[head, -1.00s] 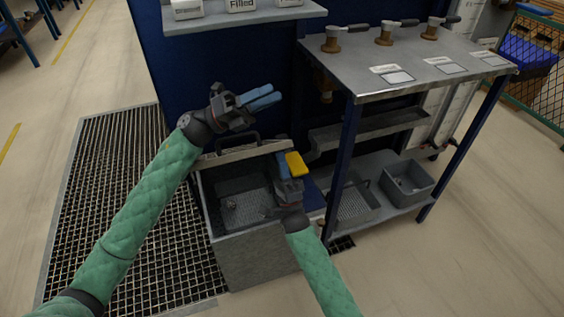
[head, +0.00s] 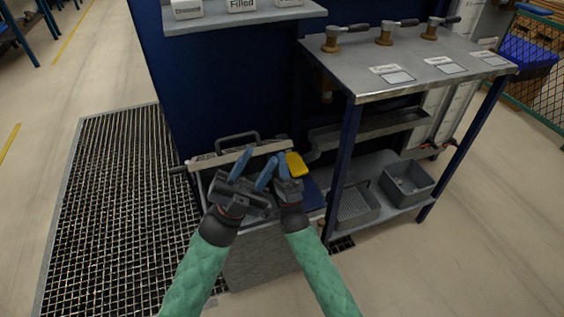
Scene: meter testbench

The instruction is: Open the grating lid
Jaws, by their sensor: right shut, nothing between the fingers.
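The grating lid (head: 218,160) is at the back of the grey metal box, raised and seen nearly edge-on, with a dark loop handle (head: 237,139) behind its pale edge. The box (head: 262,256) stands on the floor; its inside is mostly hidden by my grippers. My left gripper (head: 254,164) is over the box, just in front of the lid, its two blue fingers spread and empty. I cannot tell whether it touches the lid. My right gripper (head: 288,164) is shut and empty at the box's right side, close beside the left one. A yellow piece (head: 297,164) shows beside its fingers.
A steel-topped bench (head: 420,62) with valves stands at the right, with grey bins (head: 407,182) on its lower shelf. A blue panel (head: 225,90) with a shelf rises behind the box. A floor grating (head: 120,210) lies open to the left.

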